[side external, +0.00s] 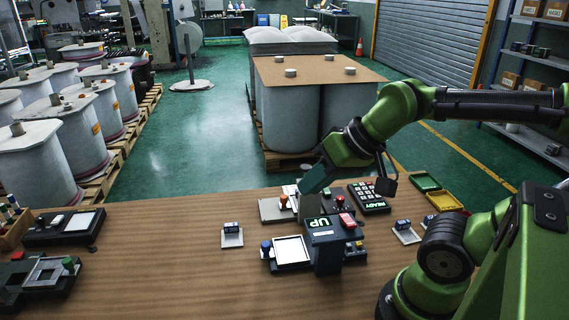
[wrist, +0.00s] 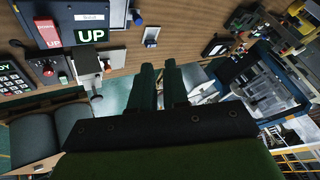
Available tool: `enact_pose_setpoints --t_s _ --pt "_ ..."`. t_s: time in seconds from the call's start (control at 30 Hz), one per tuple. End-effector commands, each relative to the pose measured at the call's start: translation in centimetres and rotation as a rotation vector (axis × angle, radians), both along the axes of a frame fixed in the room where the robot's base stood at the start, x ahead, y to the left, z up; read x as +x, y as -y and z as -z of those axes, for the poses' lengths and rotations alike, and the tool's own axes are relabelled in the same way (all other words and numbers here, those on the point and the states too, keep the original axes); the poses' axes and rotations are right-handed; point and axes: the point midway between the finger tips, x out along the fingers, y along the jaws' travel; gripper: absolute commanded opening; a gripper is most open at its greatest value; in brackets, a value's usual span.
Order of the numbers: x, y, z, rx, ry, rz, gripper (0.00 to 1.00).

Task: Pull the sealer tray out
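A dark box with a green "UP" display (side external: 322,245) stands on the wooden bench. A white-topped tray (side external: 291,250) with a blue knob (side external: 266,246) sticks out at its left; this looks like the sealer tray. The blue knob also shows at the top of the wrist view (wrist: 137,18), near the "UP" display (wrist: 90,36). My gripper (side external: 306,188) is above and behind the box, tilted down to the left. In the wrist view its two dark fingers (wrist: 159,68) are apart with nothing between them. The gripper does not touch the knob.
Behind the box is a grey plate with an orange knob (side external: 283,201). A keypad (side external: 369,197) reading "READY" lies to the right. A small stand with a block (side external: 232,235) is to the left. The bench between it and the left-hand fixture (side external: 62,226) is clear.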

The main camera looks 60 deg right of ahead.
Motion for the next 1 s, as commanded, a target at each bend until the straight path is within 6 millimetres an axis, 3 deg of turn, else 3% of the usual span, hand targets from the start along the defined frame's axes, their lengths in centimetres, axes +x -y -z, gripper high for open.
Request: enact_pose_setpoints --t_s 0.03,0.2,0.47,0.7,0.83,1.0 --pt "0.2 0.2 0.6 0.0 -0.025 0.011 0.23" --pt "3.1 2.2 1.4 -0.01 -0.127 0.063 0.48" --pt "10.8 8.1 2.4 -0.108 -0.337 0.023 0.48" --pt "16.8 14.9 5.1 -0.198 -0.522 -0.117 0.48" --pt "18.9 17.5 5.5 -0.242 -0.578 -0.219 0.48" --pt "19.2 17.9 3.9 -0.282 -0.586 -0.332 0.48"
